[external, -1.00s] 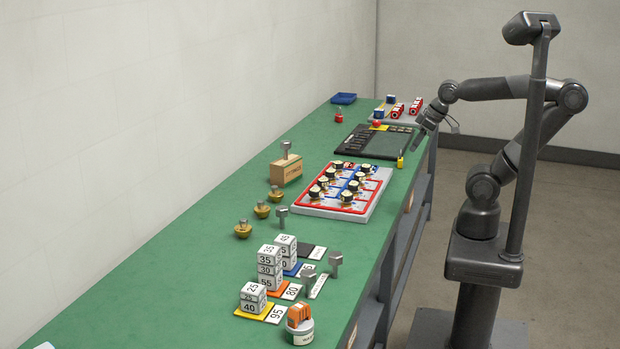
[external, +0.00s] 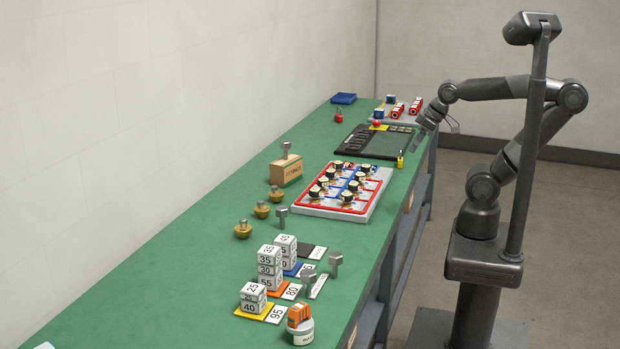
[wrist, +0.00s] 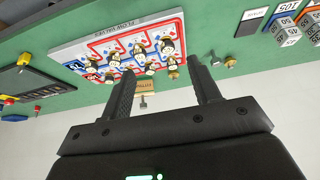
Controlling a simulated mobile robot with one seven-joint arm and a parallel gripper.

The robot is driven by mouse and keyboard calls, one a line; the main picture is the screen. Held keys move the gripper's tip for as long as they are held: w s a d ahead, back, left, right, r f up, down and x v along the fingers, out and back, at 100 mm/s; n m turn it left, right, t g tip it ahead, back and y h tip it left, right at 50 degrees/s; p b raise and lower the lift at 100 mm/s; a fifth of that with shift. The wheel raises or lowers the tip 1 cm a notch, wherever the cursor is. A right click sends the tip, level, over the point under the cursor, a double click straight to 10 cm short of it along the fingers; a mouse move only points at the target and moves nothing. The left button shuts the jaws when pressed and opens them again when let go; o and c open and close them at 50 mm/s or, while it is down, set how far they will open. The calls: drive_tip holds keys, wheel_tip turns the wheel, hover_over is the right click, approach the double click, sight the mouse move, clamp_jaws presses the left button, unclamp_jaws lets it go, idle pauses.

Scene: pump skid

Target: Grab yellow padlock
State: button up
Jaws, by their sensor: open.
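The yellow padlock (external: 400,161) stands on the green bench near its front edge, between the black panel and the red-and-blue tray. In the wrist view a small yellow shape at the left, beside the dark panel, appears to be the padlock (wrist: 24,59). My gripper (external: 417,145) is above the bench's front edge, up and to the right of the padlock in the external view. In the wrist view my gripper (wrist: 165,80) has its two fingers spread, with nothing between them. The padlock is not between the fingers.
The black panel (external: 362,146) lies behind the padlock. The tray (external: 325,207) with several knobbed pieces lies nearer the camera. A red padlock (external: 339,116) stands near the wall. A grey tray with red and blue items (external: 410,117) is at the far end.

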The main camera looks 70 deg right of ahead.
drive_tip(key=shift+o, duration=1.2)
drive_tip(key=w+d+r+g, duration=0.2)
drive_tip(key=w+d, duration=0.8)
drive_tip(key=n+g, duration=0.2)
drive_tip(key=g, duration=0.2)
hover_over(400, 160)
drive_tip(key=d, duration=0.3)
drive_tip(key=f, duration=1.8)
drive_tip(key=shift+w+a, duration=0.2)
drive_tip(key=shift+w, duration=0.15)
wheel_tip(400, 160, down, 5)
drive_tip(key=shift+r, duration=0.15)
drive_tip(key=shift+s+a+f, duration=0.1)
drive_tip(key=shift+s+f, duration=0.05)
drive_tip(key=shift+f, duration=2.9)
